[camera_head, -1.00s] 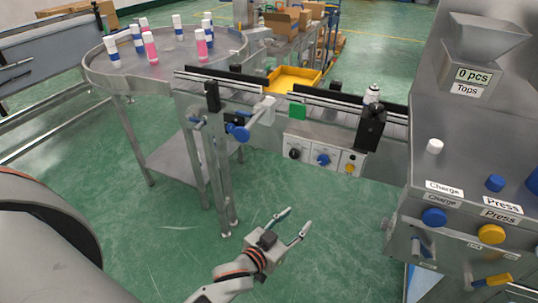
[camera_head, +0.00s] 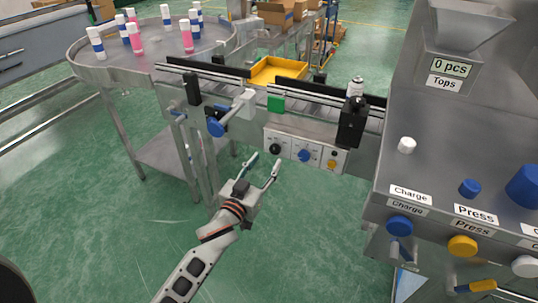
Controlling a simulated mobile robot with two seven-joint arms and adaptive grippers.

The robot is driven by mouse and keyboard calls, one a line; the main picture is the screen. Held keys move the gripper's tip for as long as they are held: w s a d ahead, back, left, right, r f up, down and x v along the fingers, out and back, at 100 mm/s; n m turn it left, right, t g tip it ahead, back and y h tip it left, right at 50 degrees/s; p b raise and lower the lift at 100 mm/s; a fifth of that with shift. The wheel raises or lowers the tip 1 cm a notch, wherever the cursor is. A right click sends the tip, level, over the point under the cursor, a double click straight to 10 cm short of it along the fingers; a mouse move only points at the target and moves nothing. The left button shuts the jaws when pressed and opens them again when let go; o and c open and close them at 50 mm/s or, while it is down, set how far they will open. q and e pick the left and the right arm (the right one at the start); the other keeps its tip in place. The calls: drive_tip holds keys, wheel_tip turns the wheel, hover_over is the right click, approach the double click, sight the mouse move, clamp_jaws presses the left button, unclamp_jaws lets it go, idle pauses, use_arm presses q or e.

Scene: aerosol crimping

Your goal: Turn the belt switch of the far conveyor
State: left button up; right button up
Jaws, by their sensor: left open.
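A conveyor (camera_head: 315,104) with black side rails runs across the middle. On its front is a white control panel (camera_head: 318,147) with a black knob (camera_head: 275,149), a blue knob (camera_head: 304,155) and a yellow button (camera_head: 332,163). The writing on it is too small to read, so I cannot tell which is the belt switch. My left gripper (camera_head: 265,161) is open and empty. Its fingertips appear just below the black knob, pointing up at the panel; I see no clear contact. My right gripper is out of view.
A round steel table (camera_head: 150,72) with several capped bottles stands at the left. A yellow tray (camera_head: 276,70) and cardboard boxes (camera_head: 275,12) are behind. A blue handle (camera_head: 217,126) sticks out left of the panel. A steel machine (camera_head: 450,130) with knobs fills the right.

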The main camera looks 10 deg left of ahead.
sight(274, 150)
use_arm(q)
drive_tip(key=shift+w+d, duration=0.25)
drive_tip(key=shift+w, duration=0.9)
drive_tip(key=shift+w+d, duration=0.2)
drive_tip(key=shift+w, duration=0.95)
drive_tip(key=c, duration=1.1)
